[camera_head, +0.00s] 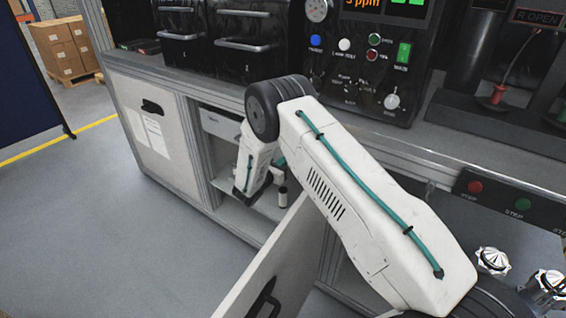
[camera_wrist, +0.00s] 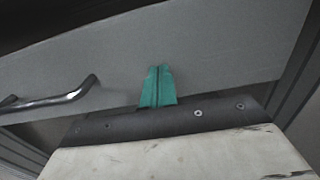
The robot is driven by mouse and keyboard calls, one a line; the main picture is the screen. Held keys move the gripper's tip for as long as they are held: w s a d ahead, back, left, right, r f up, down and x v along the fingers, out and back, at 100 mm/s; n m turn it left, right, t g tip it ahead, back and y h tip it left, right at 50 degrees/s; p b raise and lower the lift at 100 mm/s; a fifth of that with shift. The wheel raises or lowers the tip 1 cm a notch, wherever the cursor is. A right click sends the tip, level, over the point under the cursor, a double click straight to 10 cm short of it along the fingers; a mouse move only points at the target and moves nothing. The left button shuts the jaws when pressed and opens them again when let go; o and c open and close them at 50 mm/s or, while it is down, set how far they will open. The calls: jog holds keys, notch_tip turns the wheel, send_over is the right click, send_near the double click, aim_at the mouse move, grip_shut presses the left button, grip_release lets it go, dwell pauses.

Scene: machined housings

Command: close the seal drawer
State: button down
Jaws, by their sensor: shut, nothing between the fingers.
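The seal drawer (camera_head: 221,125) is a pale grey drawer high in the open bay of the cabinet under the bench. My arm covers its right part in the head view. In the wrist view its flat grey front (camera_wrist: 225,70) fills much of the picture, with a curved metal handle (camera_wrist: 62,99) at the left. My gripper (camera_wrist: 158,71) has teal fingers held together, empty, in front of the drawer front and right of the handle. I cannot tell whether the fingertips touch it. In the head view the gripper is mostly hidden behind my arm.
An open cabinet door (camera_head: 285,255) with a dark handle stands out below my arm. A closed cabinet door (camera_head: 150,128) is left of the bay. Above are the bench edge (camera_head: 165,72) and a control panel (camera_head: 365,60). Open floor (camera_head: 90,220) lies to the left.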

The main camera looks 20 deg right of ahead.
jog(key=x, duration=0.4)
jog(key=shift+d, duration=0.15)
jog(key=shift+w+r, duration=0.1)
jog(key=shift+d+r, duration=0.1)
